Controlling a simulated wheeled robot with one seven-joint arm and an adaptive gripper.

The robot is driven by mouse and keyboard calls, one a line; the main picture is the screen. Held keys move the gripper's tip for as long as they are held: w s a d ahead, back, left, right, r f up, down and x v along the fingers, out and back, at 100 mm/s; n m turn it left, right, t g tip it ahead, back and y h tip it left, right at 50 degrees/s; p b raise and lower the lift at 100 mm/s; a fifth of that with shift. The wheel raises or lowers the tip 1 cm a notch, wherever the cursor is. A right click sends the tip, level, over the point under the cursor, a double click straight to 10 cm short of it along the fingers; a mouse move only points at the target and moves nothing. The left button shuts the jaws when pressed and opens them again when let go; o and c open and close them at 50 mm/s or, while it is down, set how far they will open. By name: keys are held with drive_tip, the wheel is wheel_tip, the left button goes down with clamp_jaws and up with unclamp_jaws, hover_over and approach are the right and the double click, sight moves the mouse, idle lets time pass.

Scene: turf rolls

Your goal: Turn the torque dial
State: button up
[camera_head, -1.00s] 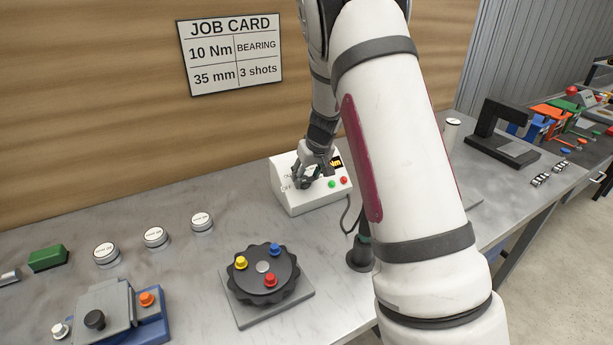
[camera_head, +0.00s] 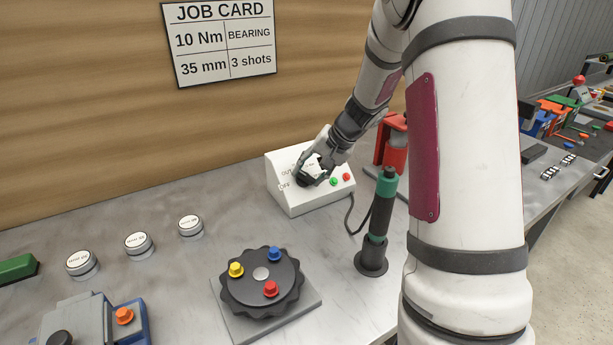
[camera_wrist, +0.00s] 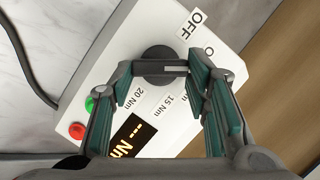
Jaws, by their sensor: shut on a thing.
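The torque dial is a black round knob with a white pointer line (camera_wrist: 153,56) on the sloped face of a white control box (camera_head: 312,203). My gripper (camera_head: 308,178) is at the dial and mostly covers it in the head view. In the wrist view my gripper's teal-padded fingers (camera_wrist: 163,78) are closed on either side of the dial. The pointer line points right in that view, toward the right finger. Labels OFF, 15 Nm and 20 Nm show; another is partly hidden by the finger. The lit display (camera_wrist: 127,136) reads dashes and Nm.
A green button (camera_head: 333,181) and red button (camera_head: 346,177) sit on the box. A dark driver with a green collar (camera_head: 384,205) stands right of it, before a red device (camera_head: 393,142). A black rotary fixture (camera_head: 262,300) and several white round pieces (camera_head: 138,244) lie left.

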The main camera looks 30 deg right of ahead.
drive_tip(key=m+b, duration=0.2)
drive_tip(key=m+t+b, duration=0.1)
drive_tip(key=m, duration=0.1)
drive_tip(key=shift+s+d+f+y, duration=0.1)
drive_tip(key=shift+d+f+y, duration=0.05)
drive_tip(key=shift+f+y, duration=0.15)
drive_tip(key=shift+s+m+t+b, duration=0.15)
drive_tip(key=shift+m+t+b, duration=0.45)
drive_tip(key=shift+m+b, duration=0.7)
drive_tip(key=shift+m+y, duration=0.3)
drive_tip(key=o, duration=1.2)
drive_tip(key=shift+c, duration=0.2)
drive_tip(key=shift+r, duration=0.1)
drive_tip(key=v, duration=1.2)
drive_tip(key=shift+s, duration=0.1)
